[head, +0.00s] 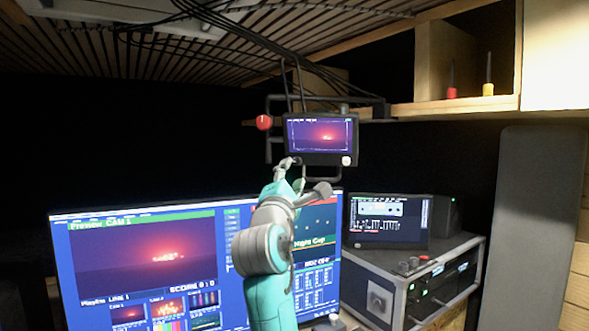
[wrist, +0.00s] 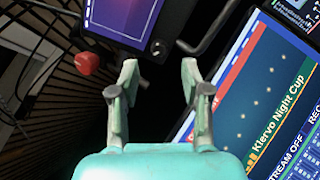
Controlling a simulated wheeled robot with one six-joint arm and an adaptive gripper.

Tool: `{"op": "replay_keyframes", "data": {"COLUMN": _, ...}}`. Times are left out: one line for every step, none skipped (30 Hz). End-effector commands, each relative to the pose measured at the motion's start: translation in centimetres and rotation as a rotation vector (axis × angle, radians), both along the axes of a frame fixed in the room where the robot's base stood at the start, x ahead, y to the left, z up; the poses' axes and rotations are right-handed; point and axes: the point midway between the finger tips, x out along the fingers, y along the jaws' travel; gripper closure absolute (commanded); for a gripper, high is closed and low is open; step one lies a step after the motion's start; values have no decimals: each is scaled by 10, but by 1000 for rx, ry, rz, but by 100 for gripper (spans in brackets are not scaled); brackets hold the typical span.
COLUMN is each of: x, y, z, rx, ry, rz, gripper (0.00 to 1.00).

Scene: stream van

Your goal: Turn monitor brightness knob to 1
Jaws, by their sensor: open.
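A small black monitor (head: 318,132) showing a red-purple picture hangs on a dark frame above the big screens. A pale round knob (head: 346,161) sits at its lower right corner. A small dark knob (head: 297,161) sits at its lower left corner; it also shows in the wrist view (wrist: 156,47). No knob labels can be read, so I cannot tell which one sets brightness. My gripper (head: 290,173) is just below the lower left corner. In the wrist view my gripper (wrist: 159,72) is open and empty, its fingers on either side of the line to the dark knob, apparently short of it.
A red ball-shaped knob (head: 264,122) stands left of the monitor; it also shows in the wrist view (wrist: 87,63). A bent dark bar (wrist: 212,40) is near the right finger. A large screen (head: 140,260) stands below, and a smaller display (head: 388,221) sits on a rack case at right.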

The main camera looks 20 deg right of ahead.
Motion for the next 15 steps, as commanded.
{"op": "replay_keyframes", "data": {"x": -9, "y": 6, "z": -5, "rx": 0, "ry": -1, "rz": 3, "gripper": 53}}
{"op": "replay_keyframes", "data": {"x": -14, "y": 8, "z": -7, "rx": 0, "ry": 0, "rz": 2, "gripper": 53}}
{"op": "replay_keyframes", "data": {"x": -20, "y": 11, "z": -10, "rx": 1, "ry": 1, "rz": 2, "gripper": 53}}
{"op": "replay_keyframes", "data": {"x": -25, "y": 14, "z": -12, "rx": 0, "ry": 0, "rz": 2, "gripper": 53}}
{"op": "replay_keyframes", "data": {"x": -29, "y": 16, "z": -14, "rx": -1, "ry": 1, "rz": 3, "gripper": 53}}
{"op": "replay_keyframes", "data": {"x": -34, "y": 19, "z": -16, "rx": 0, "ry": 0, "rz": 2, "gripper": 53}}
{"op": "replay_keyframes", "data": {"x": -38, "y": 20, "z": -18, "rx": -1, "ry": 0, "rz": 2, "gripper": 53}}
{"op": "replay_keyframes", "data": {"x": -42, "y": 21, "z": -19, "rx": 0, "ry": 1, "rz": 1, "gripper": 53}}
{"op": "replay_keyframes", "data": {"x": -45, "y": 23, "z": -21, "rx": 0, "ry": 1, "rz": 2, "gripper": 53}}
{"op": "replay_keyframes", "data": {"x": -48, "y": 25, "z": -22, "rx": 0, "ry": 2, "rz": 1, "gripper": 53}}
{"op": "replay_keyframes", "data": {"x": -50, "y": 26, "z": -23, "rx": 0, "ry": 1, "rz": 2, "gripper": 53}}
{"op": "replay_keyframes", "data": {"x": -53, "y": 27, "z": -24, "rx": 1, "ry": 0, "rz": 1, "gripper": 53}}
{"op": "replay_keyframes", "data": {"x": -54, "y": 28, "z": -24, "rx": 1, "ry": 0, "rz": 1, "gripper": 53}}
{"op": "replay_keyframes", "data": {"x": -55, "y": 28, "z": -25, "rx": 1, "ry": 0, "rz": 1, "gripper": 53}}
{"op": "replay_keyframes", "data": {"x": -56, "y": 29, "z": -25, "rx": 0, "ry": 1, "rz": 1, "gripper": 53}}
